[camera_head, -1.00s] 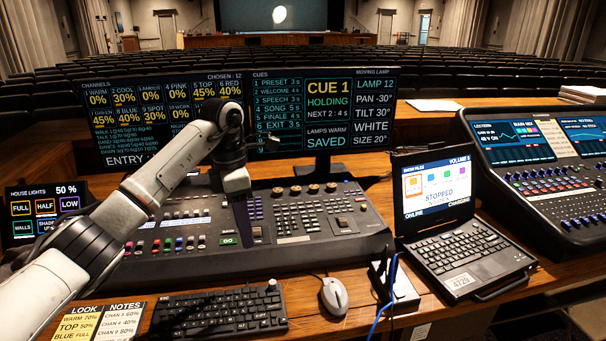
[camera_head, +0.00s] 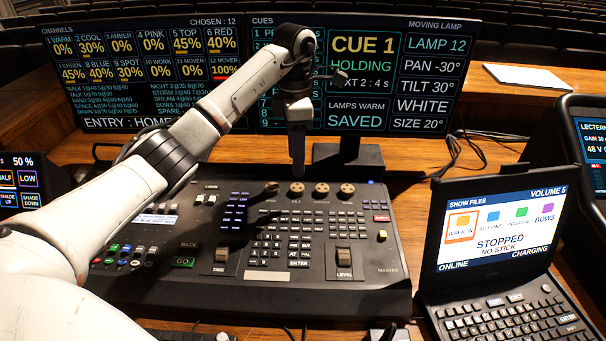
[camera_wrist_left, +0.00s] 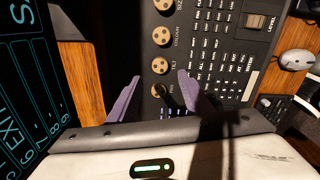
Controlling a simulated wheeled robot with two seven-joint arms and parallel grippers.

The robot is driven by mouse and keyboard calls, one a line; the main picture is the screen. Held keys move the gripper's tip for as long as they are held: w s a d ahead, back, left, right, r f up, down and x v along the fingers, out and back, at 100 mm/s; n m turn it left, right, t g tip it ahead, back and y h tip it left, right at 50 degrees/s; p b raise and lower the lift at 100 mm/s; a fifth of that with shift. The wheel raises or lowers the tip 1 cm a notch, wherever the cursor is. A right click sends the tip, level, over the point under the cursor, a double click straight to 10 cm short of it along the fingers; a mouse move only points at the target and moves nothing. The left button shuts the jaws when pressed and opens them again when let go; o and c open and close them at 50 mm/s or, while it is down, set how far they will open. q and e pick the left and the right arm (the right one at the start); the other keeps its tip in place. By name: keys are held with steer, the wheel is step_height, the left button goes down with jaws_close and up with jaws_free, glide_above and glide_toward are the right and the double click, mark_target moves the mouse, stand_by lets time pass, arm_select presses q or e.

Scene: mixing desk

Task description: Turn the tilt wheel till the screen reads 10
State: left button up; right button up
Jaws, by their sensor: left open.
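The right part of the wide screen (camera_head: 415,85) reads TILT 30°, with PAN -30° above it. A row of brown wheels runs along the console's back edge. The tilt wheel (camera_head: 297,188) is second from the left, beside the pan wheel (camera_head: 271,188). My left gripper (camera_head: 297,168) points down, its fingertips just above the tilt wheel in the head view. In the left wrist view its fingers (camera_wrist_left: 160,76) are open and empty. The tilt wheel (camera_wrist_left: 160,62) shows just beyond the fingertips, and the pan wheel (camera_wrist_left: 158,90) between the fingers. Contact cannot be told.
The two other wheels (camera_head: 335,189) sit close to the right. Keys and two faders cover the console (camera_head: 375,270) in front. The screen stands close behind the wheels. A laptop (camera_head: 495,230) stands at the right, and a small touch panel (camera_head: 25,185) at the left.

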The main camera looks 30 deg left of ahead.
mark_target(297, 187)
arm_select(q)
step_height(297, 187, down, 6)
steer(key=shift+f+p, duration=0.1)
steer(key=shift+p, duration=0.3)
steer(key=shift+f, duration=0.75)
steer(key=c, duration=1.1)
arm_select(e)
steer(key=shift+w+r, duration=0.25)
steer(key=shift+r, duration=0.45)
arm_select(q)
steer(key=shift+n, duration=0.4)
steer(key=n, duration=0.2)
steer(key=shift+n, duration=2.5)
arm_select(e)
steer(key=shift+s, duration=0.1)
